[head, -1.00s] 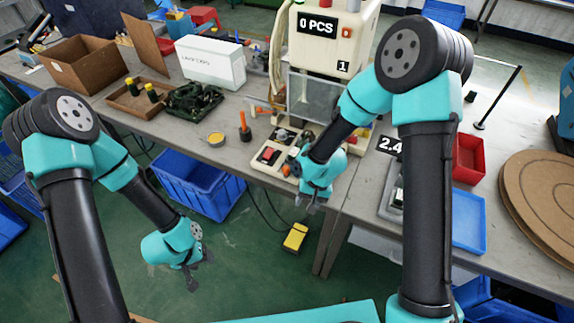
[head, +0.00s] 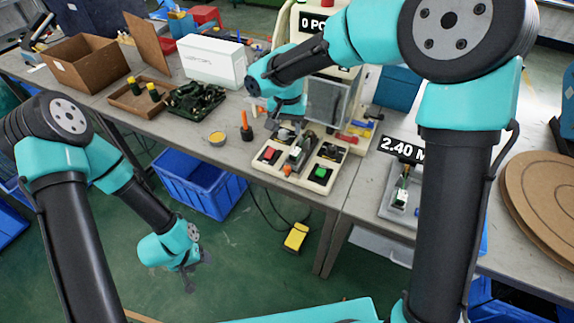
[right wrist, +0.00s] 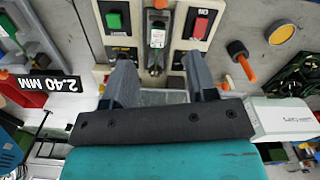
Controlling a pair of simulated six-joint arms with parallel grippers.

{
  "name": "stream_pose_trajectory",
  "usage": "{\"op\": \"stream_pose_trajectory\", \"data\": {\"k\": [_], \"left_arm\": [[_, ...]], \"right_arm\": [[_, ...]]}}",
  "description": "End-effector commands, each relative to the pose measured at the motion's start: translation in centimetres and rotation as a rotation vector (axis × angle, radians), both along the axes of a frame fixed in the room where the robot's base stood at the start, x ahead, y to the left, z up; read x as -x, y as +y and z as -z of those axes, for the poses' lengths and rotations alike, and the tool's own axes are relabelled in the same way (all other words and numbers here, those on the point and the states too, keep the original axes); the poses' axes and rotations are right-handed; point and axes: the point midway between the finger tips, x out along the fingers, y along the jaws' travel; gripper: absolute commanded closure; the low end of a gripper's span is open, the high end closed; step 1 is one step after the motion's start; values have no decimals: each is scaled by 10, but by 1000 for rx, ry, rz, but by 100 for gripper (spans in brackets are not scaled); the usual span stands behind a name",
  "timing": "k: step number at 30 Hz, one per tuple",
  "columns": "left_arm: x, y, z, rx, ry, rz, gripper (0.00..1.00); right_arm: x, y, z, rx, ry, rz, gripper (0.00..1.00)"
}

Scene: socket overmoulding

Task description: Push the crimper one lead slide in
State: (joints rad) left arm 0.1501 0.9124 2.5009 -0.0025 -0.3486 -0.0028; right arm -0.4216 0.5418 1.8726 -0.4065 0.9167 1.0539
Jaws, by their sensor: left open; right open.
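Crimper one is the pale machine with the "0 PCS" sign (head: 318,24); its pale base (head: 322,184) carries a red button (head: 269,154) and a green button (head: 320,172). The lead slide (head: 300,152) lies between the buttons, holding a small green-and-white piece, with an orange end at the front; it also shows in the right wrist view (right wrist: 157,38). My right gripper (right wrist: 160,82) is open and empty, its fingers to either side of the slide's line. In the head view it is over the base's back part, partly hidden. My left gripper (head: 188,268) hangs open over the floor.
A clear guard (head: 325,103) stands behind the base. A gauge with a "2.40 MM" label (head: 402,149) lies to the right. An orange-handled tool (head: 246,128), a small yellow tin (head: 217,138) and a dark green fixture (head: 195,99) lie to the left.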

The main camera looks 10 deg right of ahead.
Motion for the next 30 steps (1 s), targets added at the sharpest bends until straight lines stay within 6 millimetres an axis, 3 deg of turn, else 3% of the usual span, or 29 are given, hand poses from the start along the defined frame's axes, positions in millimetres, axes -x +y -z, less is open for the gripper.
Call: {"op": "stream_pose_trajectory", "data": {"k": [8, 30], "left_arm": [[0, 0, 0, 0, 0, 0, 45], [0, 0, 0, 0, 0, 0, 45]], "right_arm": [[1, -1, 28, 1, 5, 1, 48], [1, 0, 152, 1, 4, -1, 48]]}}
